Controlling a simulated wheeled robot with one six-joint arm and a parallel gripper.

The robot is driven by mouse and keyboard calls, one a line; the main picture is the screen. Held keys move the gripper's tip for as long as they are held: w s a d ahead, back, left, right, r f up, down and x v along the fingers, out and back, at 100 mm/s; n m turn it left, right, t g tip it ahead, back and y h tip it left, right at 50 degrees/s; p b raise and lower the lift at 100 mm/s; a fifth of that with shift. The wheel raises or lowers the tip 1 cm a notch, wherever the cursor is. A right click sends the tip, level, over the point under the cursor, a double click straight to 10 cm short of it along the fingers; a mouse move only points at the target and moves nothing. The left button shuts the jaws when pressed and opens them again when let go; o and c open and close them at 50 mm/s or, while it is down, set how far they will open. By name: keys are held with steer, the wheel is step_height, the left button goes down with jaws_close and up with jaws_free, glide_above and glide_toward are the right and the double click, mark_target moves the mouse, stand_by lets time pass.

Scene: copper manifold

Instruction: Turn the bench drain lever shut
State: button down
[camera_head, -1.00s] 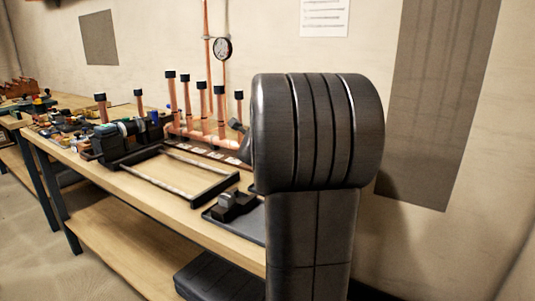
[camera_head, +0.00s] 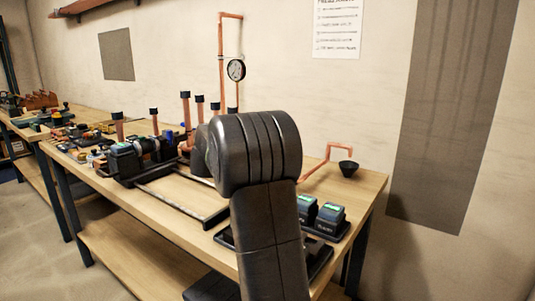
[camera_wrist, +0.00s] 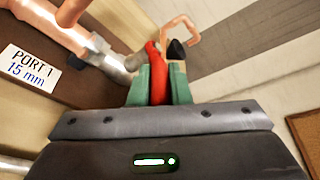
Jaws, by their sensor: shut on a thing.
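In the wrist view, the drain lever (camera_wrist: 157,62) is a red handle by a metal fitting on the copper pipework. My gripper (camera_wrist: 158,84) is shut on it, with one green finger on each side. Copper pipe (camera_wrist: 75,28) and a "PORT 1 15 mm" label (camera_wrist: 28,67) lie to the left. In the head view, my arm hides the gripper and the lever. A bent copper drain pipe (camera_head: 327,160) with a black funnel (camera_head: 348,168) shows at the bench's right end.
The wooden bench (camera_head: 365,193) runs along the wall. Battery-like blocks (camera_head: 329,217) sit on it right of my arm. A dark frame (camera_head: 178,204) and upright capped copper pipes (camera_head: 186,108) stand left. A gauge (camera_head: 236,70) hangs behind.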

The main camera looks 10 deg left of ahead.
steer(key=shift+w+a+r+m+g+h+p, duration=0.1)
steer(key=shift+a+m+g+h+p, duration=0.05)
steer(key=shift+m+g+h+p, duration=0.3)
steer(key=c, duration=1.3)
jaws_free()
steer(key=shift+w+a, duration=0.1)
steer(key=shift+c, duration=0.2)
steer(key=v, duration=1.4)
